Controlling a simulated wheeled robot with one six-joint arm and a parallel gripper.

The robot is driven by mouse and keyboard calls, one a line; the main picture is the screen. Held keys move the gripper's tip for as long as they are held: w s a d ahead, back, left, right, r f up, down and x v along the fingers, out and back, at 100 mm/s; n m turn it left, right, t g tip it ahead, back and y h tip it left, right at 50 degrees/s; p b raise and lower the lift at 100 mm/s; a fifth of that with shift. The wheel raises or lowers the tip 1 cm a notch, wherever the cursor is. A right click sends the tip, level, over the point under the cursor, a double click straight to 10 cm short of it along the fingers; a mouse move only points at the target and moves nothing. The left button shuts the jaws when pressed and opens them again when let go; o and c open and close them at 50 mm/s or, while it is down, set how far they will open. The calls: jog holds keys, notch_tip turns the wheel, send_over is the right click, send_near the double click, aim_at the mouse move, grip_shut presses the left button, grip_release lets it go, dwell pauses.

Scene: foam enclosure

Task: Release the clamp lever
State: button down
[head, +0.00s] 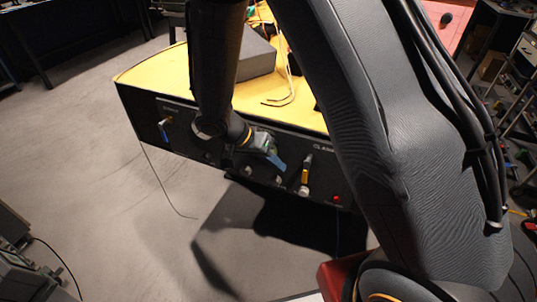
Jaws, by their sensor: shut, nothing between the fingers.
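The clamp lever (305,174) is on the black front panel of the bench, just below a label that starts "CLA". The gap in depth to the panel is hard to judge.
The bench top (165,70) is yellowish and carries a grey box (257,58) and loose pale wires (283,92). A red button (337,198) sits right of the lever. A blue-tipped switch (164,131) is at the panel's left.

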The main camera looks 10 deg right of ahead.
aim_at(307, 169)
jog(key=d, duration=0.1)
jog(key=s+d+f+p, duration=0.1)
jog(key=d, duration=0.1)
jog(key=s+d, duration=0.1)
jog(key=shift+s+d+f+p, duration=0.15)
jog(key=shift+d+f+p, duration=0.1)
jog(key=shift+p, duration=0.15)
